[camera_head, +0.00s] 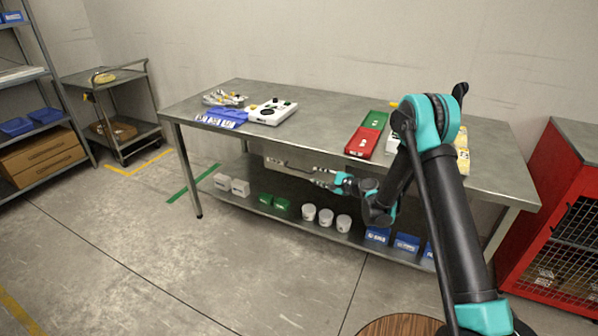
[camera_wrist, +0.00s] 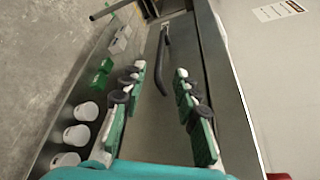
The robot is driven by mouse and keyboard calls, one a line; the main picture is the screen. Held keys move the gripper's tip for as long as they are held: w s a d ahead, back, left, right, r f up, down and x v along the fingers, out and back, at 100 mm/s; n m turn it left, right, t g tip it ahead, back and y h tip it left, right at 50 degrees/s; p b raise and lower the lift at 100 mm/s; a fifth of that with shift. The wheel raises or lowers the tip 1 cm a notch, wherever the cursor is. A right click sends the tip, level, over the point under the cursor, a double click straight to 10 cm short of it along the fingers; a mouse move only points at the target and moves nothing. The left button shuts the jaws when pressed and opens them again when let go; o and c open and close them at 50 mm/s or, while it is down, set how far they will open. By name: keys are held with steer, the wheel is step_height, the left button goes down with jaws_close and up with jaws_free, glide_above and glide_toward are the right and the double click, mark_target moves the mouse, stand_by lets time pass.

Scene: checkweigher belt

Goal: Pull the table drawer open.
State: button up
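The metal table (camera_head: 325,110) has a grey drawer (camera_head: 300,157) under its top, which also shows in the wrist view (camera_wrist: 160,125). A dark bar handle (camera_wrist: 164,62) runs along the drawer front. My gripper (camera_head: 316,176) is just in front of the drawer, below the table's front edge. In the wrist view my gripper (camera_wrist: 161,70) is open, with its two green-padded fingers apart. The handle lies between the fingers in that picture and extends past their tips. I see no finger touching it. The drawer looks shut.
The lower shelf (camera_head: 250,200) holds white boxes, green boxes, white tubs (camera_head: 326,216) and blue boxes (camera_head: 377,235). On the tabletop are a white device (camera_head: 272,111) and red and green trays (camera_head: 362,142). A red cabinet (camera_head: 560,215) stands at the right.

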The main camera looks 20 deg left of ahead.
mark_target(301, 171)
steer(key=x, duration=1.1)
steer(key=shift+w+a+f, duration=0.1)
steer(key=shift+w+a, duration=0.15)
steer(key=shift+a, duration=0.05)
steer(key=shift+c, duration=0.6)
jaws_close()
